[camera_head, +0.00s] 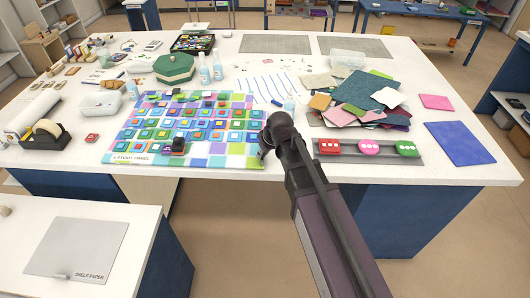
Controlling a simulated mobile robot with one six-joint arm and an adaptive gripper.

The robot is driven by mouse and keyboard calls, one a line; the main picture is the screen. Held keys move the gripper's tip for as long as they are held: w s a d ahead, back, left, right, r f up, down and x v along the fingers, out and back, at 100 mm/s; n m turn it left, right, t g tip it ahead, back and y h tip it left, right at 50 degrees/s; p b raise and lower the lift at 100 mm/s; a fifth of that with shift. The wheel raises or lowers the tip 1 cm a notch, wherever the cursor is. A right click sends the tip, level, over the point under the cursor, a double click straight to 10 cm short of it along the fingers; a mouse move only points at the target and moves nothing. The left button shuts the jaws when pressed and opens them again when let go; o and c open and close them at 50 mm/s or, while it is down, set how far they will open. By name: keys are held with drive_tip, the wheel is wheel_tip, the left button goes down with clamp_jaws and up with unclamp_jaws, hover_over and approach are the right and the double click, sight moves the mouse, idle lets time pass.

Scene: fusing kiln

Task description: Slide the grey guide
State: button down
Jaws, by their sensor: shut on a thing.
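My arm reaches in from the lower right, and my gripper (264,151) is low at the table's front, by the right edge of the colourful layout panel (145,158). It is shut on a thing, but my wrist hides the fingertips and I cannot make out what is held. No part is clearly recognisable as the grey guide. A long dark grey strip (344,159) lies to the right of my arm.
Glass sheets (371,89) are piled behind the strip. A blue sheet (460,143) and a pink sheet (436,102) lie to the right. A green octagonal box (175,67), bottles (205,75) and a tape dispenser (45,138) stand to the left. White table (440,190) shows bare along the front right.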

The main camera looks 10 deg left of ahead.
drive_tip(key=shift+a, duration=0.2)
drive_tip(key=shift+c, duration=2.2)
unclamp_jaws()
drive_tip(key=shift+w, duration=0.1)
